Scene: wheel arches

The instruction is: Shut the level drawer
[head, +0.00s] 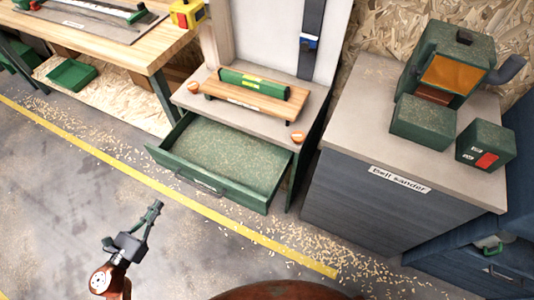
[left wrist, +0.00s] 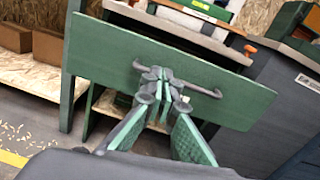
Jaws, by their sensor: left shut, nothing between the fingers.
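The green level drawer (head: 215,155) stands pulled out of the cabinet below the green level (head: 255,84). Its inside looks empty, with a speckled floor. Its front panel (left wrist: 110,60) with a dark bar handle (left wrist: 205,92) faces me in the left wrist view. The handle also shows in the head view (head: 203,186). My left gripper (head: 156,206) is shut and empty, in front of and to the left of the handle in the head view, with a gap between. In the left wrist view its fingertips (left wrist: 160,78) overlap the handle's middle. My right gripper is not in view.
The level rests on a wooden board (head: 240,95) on the cabinet top, with orange knobs (head: 298,137) at its edge. A belt sander cabinet (head: 350,195) stands to the right, a wooden workbench (head: 130,52) to the left. The floor before the drawer is open, with wood shavings.

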